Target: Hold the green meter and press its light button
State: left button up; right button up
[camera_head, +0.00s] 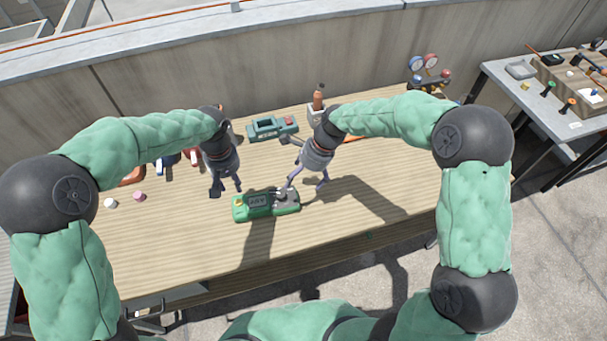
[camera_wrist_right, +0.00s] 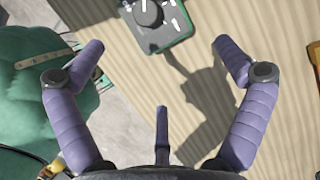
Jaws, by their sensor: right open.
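The green meter (camera_head: 265,206) lies on the wooden table near its front edge, with a display in its middle, a yellow spot at its left end and a grey part with a dial at its right. In the right wrist view, its dial end (camera_wrist_right: 155,22) shows at the top, beyond the fingertips. My right gripper (camera_head: 306,187) is open and empty above the meter's right end, its fingers spread in the right wrist view (camera_wrist_right: 158,50). My left gripper (camera_head: 227,190) hangs just behind the meter's left end; its finger opening is unclear. I cannot tell which part is the light button.
A teal device (camera_head: 271,127) with a red part lies behind the grippers. A holder with a brown-handled tool (camera_head: 318,100) and a gauge set (camera_head: 427,70) stand at the back. Pink (camera_head: 139,196) and white (camera_head: 110,203) pieces lie at left.

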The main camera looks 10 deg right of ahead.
aim_at(290, 197)
jog(key=x, duration=0.9)
jog(key=shift+a+f, duration=0.15)
jog(key=shift+f, duration=0.1)
jog(key=c, duration=1.3)
pick_arm(q)
jog(key=shift+c, duration=0.5)
pick_arm(e)
jog(key=shift+c, duration=1.1)
pick_arm(q)
grip_shut()
pick_arm(e)
jog(key=shift+s+f, duration=0.1)
